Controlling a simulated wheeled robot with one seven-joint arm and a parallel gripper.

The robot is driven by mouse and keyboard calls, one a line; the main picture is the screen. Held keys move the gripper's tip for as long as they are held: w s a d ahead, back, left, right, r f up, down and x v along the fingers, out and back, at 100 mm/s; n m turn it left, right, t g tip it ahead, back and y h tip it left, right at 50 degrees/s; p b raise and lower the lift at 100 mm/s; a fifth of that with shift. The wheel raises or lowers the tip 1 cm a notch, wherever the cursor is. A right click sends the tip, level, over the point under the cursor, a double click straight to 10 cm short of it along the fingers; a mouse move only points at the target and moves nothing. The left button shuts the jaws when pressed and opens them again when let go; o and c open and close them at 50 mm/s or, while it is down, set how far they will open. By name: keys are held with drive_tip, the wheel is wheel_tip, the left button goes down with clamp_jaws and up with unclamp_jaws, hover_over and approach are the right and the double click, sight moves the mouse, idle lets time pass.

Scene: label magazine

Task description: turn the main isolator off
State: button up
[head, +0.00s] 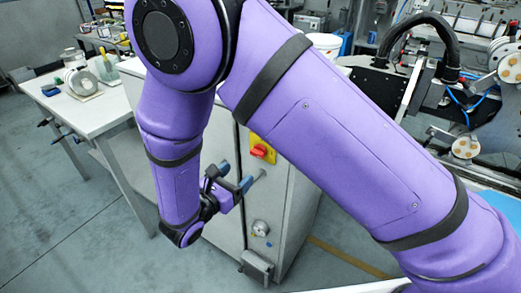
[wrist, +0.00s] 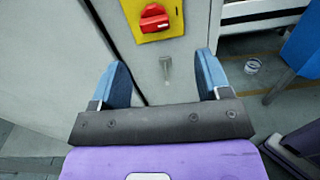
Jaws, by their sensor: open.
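The main isolator is a red knob (head: 259,151) on a yellow plate (head: 256,140), on the front of a grey cabinet (head: 290,215). In the wrist view the red knob (wrist: 154,18) is at the top, on its yellow plate (wrist: 177,8), with its grip lying roughly sideways. My gripper (head: 234,177) is below and left of the knob in the head view, apart from it. In the wrist view my gripper (wrist: 163,65) is open, with two blue fingers and nothing held between them. The knob lies beyond the fingertips.
A small metal latch or key (wrist: 167,68) on the cabinet shows between my fingers. Lower on the cabinet is a round dial (head: 260,228). A white table (head: 105,112) with items stands left, and machinery (head: 440,85) stands right. Grey floor is clear at lower left.

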sight(256, 156)
drive_tip(key=shift+n+t, duration=0.3)
drive_tip(key=x, duration=0.7)
drive_tip(key=f+x, duration=0.1)
drive_tip(key=x, duration=0.2)
drive_tip(key=shift+w+a, duration=0.15)
drive_tip(key=shift+w, duration=0.25)
drive_tip(key=c, duration=0.9)
